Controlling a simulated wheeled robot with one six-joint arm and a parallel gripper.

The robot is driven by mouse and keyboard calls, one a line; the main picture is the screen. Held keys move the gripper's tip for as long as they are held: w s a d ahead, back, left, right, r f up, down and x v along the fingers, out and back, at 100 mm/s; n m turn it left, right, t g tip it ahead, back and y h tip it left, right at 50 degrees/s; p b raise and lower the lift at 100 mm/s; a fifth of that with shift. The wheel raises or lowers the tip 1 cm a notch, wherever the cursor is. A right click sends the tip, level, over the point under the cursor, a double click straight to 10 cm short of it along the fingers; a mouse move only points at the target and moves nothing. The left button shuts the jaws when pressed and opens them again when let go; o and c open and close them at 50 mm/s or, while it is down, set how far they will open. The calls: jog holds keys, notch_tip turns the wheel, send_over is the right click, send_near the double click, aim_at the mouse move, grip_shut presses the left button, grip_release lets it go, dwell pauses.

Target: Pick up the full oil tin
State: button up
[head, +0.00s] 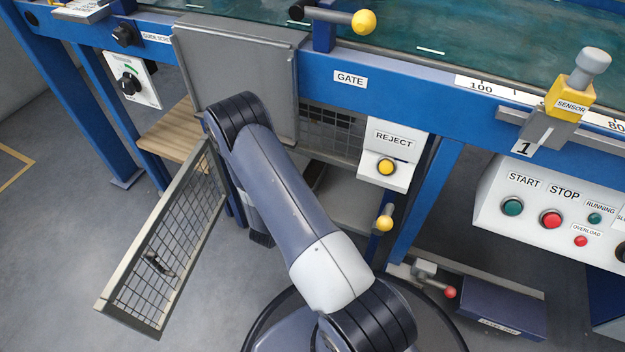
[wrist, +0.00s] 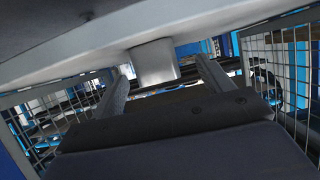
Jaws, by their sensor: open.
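I cannot make out an oil tin in either view. My gripper (wrist: 163,85) shows in the wrist view, with its two grey fingers spread apart and nothing visibly held between them. It is under the machine, with a pale grey beam (wrist: 220,35) close above. A light grey block (wrist: 155,62) hangs from that beam, beyond or above the gap between the fingers; its exact distance is unclear. In the head view my arm reaches toward the space below the grey gate panel (head: 238,75), and my gripper is hidden there.
An open mesh door (head: 170,245) stands left of my arm. A wooden shelf (head: 172,135) is behind it. The reject box (head: 392,155), a yellow-knobbed lever (head: 385,222) and a blue machine leg (head: 425,210) are to the right. Mesh panels flank my gripper (wrist: 280,85). A dark blue box (head: 500,305) lies low right.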

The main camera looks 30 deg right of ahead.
aim_at(313, 177)
jog(key=b+x, duration=0.2)
jog(key=x, duration=0.3)
jog(key=shift+d+b, duration=0.4)
jog(key=shift+d, duration=0.1)
jog(key=shift+w+r, duration=0.1)
jog(key=shift+c, duration=0.4)
jog(key=c, duration=1.2)
